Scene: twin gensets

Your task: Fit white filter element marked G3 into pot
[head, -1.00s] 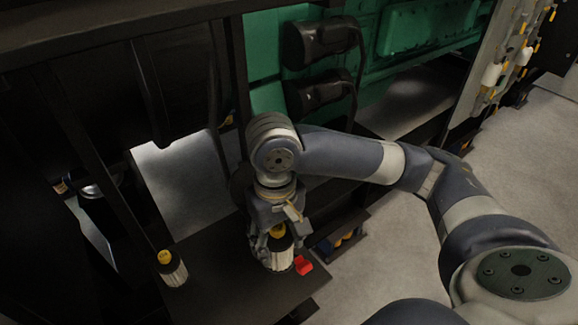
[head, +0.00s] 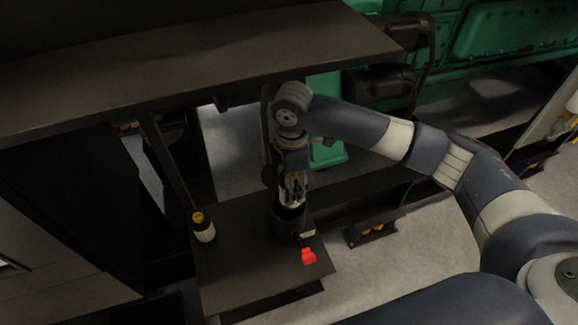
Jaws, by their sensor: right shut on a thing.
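My right gripper (head: 292,198) points down over a dark round pot (head: 291,224) on a dark shelf (head: 240,275). It is shut on a pale, whitish element (head: 290,203), which shows only in part between the fingers. The element's lower end is at the pot's mouth; I cannot tell how far inside it is. Its marking is not readable. A second white element with a yellow top (head: 203,227) stands upright on the shelf, to the left. My left gripper is not in view.
A broad dark beam (head: 200,65) crosses above, close to my right wrist. A green engine (head: 510,40) with black fittings is behind. The shelf's front is clear.

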